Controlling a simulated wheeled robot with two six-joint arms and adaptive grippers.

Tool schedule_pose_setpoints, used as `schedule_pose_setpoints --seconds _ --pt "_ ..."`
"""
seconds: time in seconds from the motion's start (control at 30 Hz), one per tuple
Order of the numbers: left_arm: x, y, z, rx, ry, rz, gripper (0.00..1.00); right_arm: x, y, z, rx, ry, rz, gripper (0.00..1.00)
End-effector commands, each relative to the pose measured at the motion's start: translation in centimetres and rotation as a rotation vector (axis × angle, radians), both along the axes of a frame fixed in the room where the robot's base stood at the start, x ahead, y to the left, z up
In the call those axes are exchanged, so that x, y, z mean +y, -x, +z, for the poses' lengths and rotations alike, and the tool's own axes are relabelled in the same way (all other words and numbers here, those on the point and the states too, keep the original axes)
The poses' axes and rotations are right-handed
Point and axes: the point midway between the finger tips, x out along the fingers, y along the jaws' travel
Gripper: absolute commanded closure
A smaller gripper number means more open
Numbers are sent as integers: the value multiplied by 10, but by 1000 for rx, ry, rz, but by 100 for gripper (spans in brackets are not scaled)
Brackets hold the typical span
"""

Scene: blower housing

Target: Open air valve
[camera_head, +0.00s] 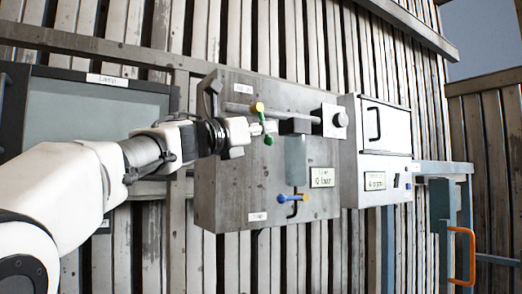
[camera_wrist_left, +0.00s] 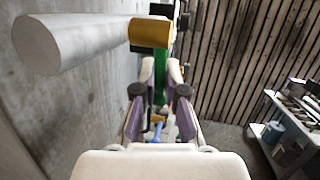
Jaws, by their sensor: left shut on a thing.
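The valve has a yellow hub (camera_head: 257,107) on a horizontal grey pipe (camera_head: 238,107) and a green handle (camera_head: 268,140) hanging down from the hub. It sits on the front of a grey metal box (camera_head: 225,190). My left gripper (camera_head: 256,130) reaches in from the left at the green handle. In the left wrist view the yellow hub (camera_wrist_left: 150,32) is just ahead, and the left gripper (camera_wrist_left: 160,82) has its fingers on both sides of the green handle (camera_wrist_left: 160,70), shut on it. My right gripper is not in view.
A lighter cabinet (camera_head: 385,135) with a black door handle adjoins on the right. A slatted wall stands behind. A bench (camera_wrist_left: 285,145) with items stands at the right of the wrist view.

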Motion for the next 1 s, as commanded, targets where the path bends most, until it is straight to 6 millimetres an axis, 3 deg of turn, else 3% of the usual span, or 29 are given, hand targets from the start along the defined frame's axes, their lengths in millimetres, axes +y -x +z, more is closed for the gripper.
schedule_pose_setpoints --seconds 0.03,0.3,0.6,1.0 --pt "0 0 -8 -29 29 1 100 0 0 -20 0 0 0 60" --pt "-6 -5 -1 -143 191 2 100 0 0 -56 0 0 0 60" --pt "-10 -8 7 -216 291 3 100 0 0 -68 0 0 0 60" --pt "-10 -9 9 -230 312 4 100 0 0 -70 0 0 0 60"
